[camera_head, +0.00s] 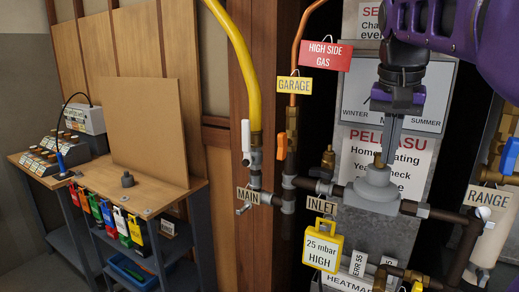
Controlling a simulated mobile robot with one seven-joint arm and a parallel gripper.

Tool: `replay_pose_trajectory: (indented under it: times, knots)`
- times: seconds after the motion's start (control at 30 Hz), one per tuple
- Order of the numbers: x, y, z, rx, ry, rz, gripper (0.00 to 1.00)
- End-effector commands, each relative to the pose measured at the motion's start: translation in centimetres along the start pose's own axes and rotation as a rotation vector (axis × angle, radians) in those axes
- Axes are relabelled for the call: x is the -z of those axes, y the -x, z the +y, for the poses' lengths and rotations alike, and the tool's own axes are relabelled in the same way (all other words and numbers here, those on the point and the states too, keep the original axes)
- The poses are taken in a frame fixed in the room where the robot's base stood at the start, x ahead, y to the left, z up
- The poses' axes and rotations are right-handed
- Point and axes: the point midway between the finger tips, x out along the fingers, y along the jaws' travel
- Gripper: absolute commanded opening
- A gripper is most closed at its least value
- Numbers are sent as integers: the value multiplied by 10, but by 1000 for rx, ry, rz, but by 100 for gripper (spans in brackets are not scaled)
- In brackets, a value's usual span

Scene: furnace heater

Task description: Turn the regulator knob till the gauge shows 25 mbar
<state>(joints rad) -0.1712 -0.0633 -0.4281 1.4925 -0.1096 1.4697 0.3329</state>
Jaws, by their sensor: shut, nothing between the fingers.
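The grey bell-shaped regulator (374,192) sits on the horizontal pipe right of centre. A small brass piece shows at its top, beside my fingertips; I cannot tell if it is the knob. My gripper (388,155) points down from my purple arm, shut and empty, with its tips at the top of the regulator. Whether they touch it I cannot tell. No gauge dial can be made out. A yellow tag (321,248) reading "25 mbar HIGH" hangs below the pipe.
A yellow hose (240,60) and an orange-handled valve (281,146) stand left of the regulator. INLET (320,206), MAIN and RANGE tags hang on the pipework. A workbench (145,198) with a switch box stands at the left.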

Motion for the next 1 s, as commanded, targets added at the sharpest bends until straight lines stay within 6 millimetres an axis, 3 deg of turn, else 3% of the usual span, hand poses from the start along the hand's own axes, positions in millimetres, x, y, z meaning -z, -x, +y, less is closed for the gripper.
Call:
replay_pose_trajectory:
  times: [0.5, 0.87, 1.0]
  knots:
    - [13, 54, 1, 2, -2, 2, 0]
    - [13, 55, -1, 2, 2, -2, 0]
    - [11, 41, -15, 12, 25, -17, 0]
